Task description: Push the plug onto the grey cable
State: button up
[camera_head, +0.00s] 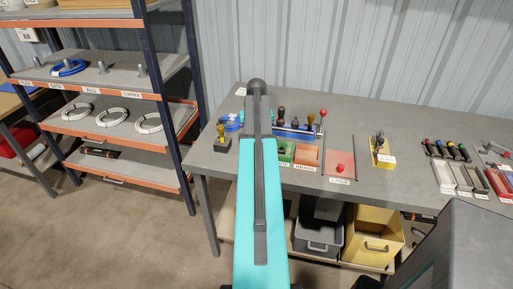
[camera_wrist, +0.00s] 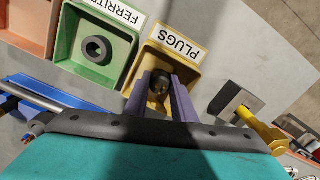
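In the wrist view, a dark round plug (camera_wrist: 160,81) sits between the fingertips of my gripper (camera_wrist: 160,88), low in the yellow tray (camera_wrist: 187,68) labelled PLUGS. The two purple fingers stand apart on either side of the plug; whether they press on it cannot be told. A grey rod-like piece (camera_wrist: 34,93), possibly the grey cable, lies along a blue fixture (camera_wrist: 74,96) at left in the wrist view. In the head view my arm hides the gripper and the plug tray. A blue fixture with a bar (camera_head: 296,132) shows just right of the arm.
A green tray (camera_wrist: 71,52) with a dark ring (camera_wrist: 96,49) adjoins the plug tray. A yellow-handled tool (camera_wrist: 258,127) stands on the other side. A red-knobbed lever (camera_head: 323,113) rises by the fixture. The grey bench (camera_head: 380,105) is clear towards the back.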

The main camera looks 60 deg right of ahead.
jog(key=shift+r+p, duration=2.35)
jog(key=shift+r, duration=1.2)
grip_shut()
jog(key=shift+w, duration=0.1)
